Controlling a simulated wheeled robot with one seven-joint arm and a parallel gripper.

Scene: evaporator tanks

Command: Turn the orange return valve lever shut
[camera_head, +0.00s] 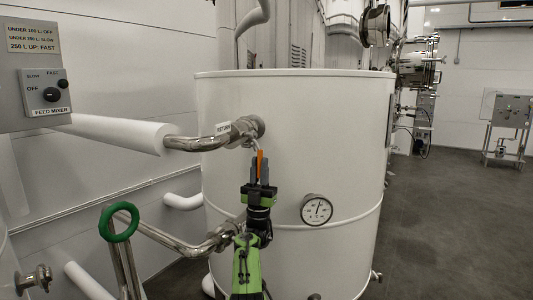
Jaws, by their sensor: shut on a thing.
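The orange return valve lever (260,164) points downward from the steel return pipe fitting (247,131) on the front of the white tank (330,110). A small "RETURN" label (223,128) sits on the pipe beside it. My gripper (260,172) reaches up from below and is shut on the lever. The lever's orange end shows between and above the fingers; its lower part is hidden by them. My green and black arm hides some of the lower tank and pipe.
A round gauge (317,209) is on the tank, right of my arm. A green handwheel (119,222) and lower steel pipe (170,240) stand to the left. A feed mixer panel (47,95) hangs at upper left. Open floor (450,220) lies to the right.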

